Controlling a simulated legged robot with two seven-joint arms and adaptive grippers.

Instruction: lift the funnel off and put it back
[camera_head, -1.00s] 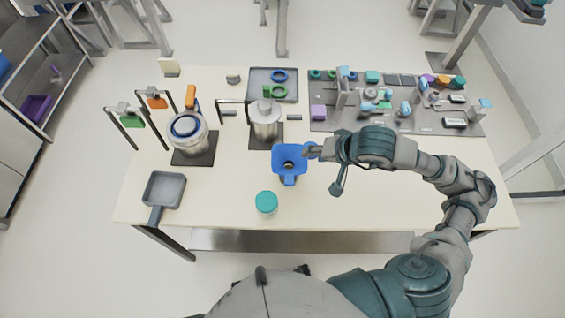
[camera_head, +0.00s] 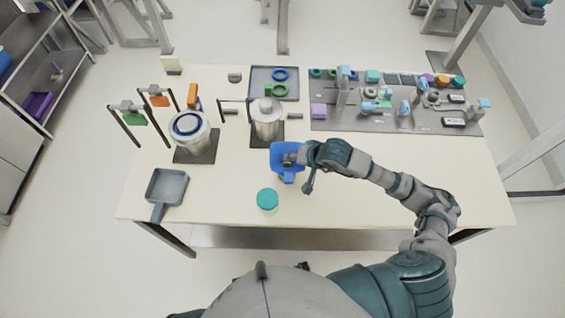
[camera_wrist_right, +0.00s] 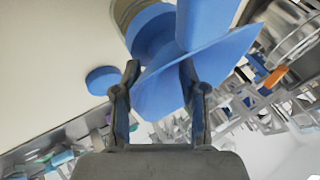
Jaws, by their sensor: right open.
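The blue funnel (camera_head: 286,174) stands near the middle of the table, in front of the lidded steel pot. My right gripper (camera_head: 289,158) overlaps its right side and rim in the head view. In the right wrist view the funnel (camera_wrist_right: 165,90) fills the space ahead of my open right gripper (camera_wrist_right: 160,75). Its flared blue wall reaches between the two fingers, close to both; I cannot tell whether they touch it. A tan round thing (camera_wrist_right: 124,12), partly hidden, shows behind the funnel. My left gripper is not in view.
A jar with a teal lid (camera_head: 267,199) stands just in front of the funnel. A steel pot (camera_head: 267,122) is behind it. A grey pan (camera_head: 166,186) lies front left. A flat blue disc (camera_wrist_right: 102,80) lies by the funnel. The front right table is clear.

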